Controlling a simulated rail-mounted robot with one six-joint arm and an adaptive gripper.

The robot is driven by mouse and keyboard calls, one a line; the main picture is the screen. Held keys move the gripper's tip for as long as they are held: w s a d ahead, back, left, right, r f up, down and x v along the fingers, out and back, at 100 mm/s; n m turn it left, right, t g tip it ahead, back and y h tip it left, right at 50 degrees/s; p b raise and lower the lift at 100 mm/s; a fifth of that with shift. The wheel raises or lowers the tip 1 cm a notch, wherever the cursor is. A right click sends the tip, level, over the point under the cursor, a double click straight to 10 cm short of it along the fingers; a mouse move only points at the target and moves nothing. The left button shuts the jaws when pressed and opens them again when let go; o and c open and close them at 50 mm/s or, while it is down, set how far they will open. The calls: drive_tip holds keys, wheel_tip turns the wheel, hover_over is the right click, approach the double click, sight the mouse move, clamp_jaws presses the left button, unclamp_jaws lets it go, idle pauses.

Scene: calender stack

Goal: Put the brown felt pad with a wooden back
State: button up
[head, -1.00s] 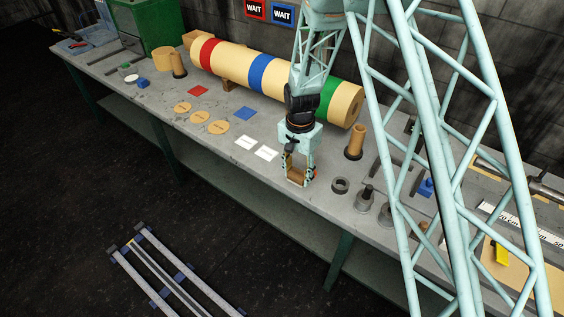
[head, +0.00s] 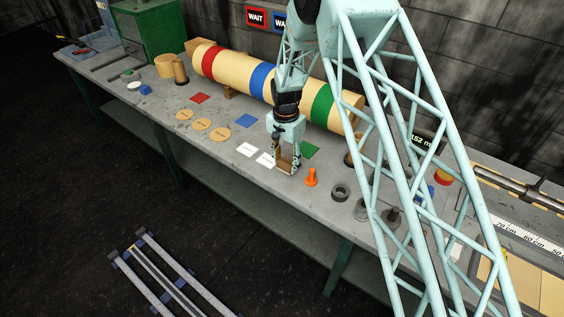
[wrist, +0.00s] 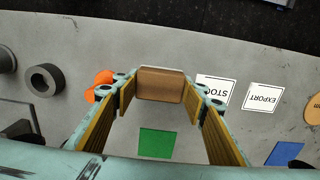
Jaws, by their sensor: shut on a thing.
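The brown felt pad with a wooden back (wrist: 160,84) is clasped between the two fingertips of my gripper (wrist: 160,95) in the wrist view. Its wooden brown face shows there; its felt side cannot be made out. In the head view my gripper (head: 285,166) points down over the bench, near the white label cards, and the pad shows as a small brown piece between its fingers. I cannot tell whether the pad touches the bench or hangs just above it.
White cards (wrist: 264,97), a green square (wrist: 157,143), a blue square (head: 244,121) and a red square (head: 200,98) lie flat on the bench. An orange peg-like piece (head: 311,177) and grey rings (head: 340,192) stand right of my gripper. A large banded roll (head: 228,72) lies behind.

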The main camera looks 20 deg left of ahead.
sight(282, 157)
drive_tip(key=shift+w+a+f+p, duration=0.2)
drive_tip(key=shift+w+a+p, duration=0.1)
drive_tip(key=shift+w+a, duration=1.2)
drive_tip(key=shift+d, duration=0.1)
drive_tip(key=shift+f+p, duration=0.45)
drive_tip(key=shift+f, duration=1.3)
drive_tip(key=o, duration=0.8)
drive_tip(key=shift+f, duration=0.1)
wheel_tip(282, 157, up, 12)
drive_tip(key=b, duration=0.2)
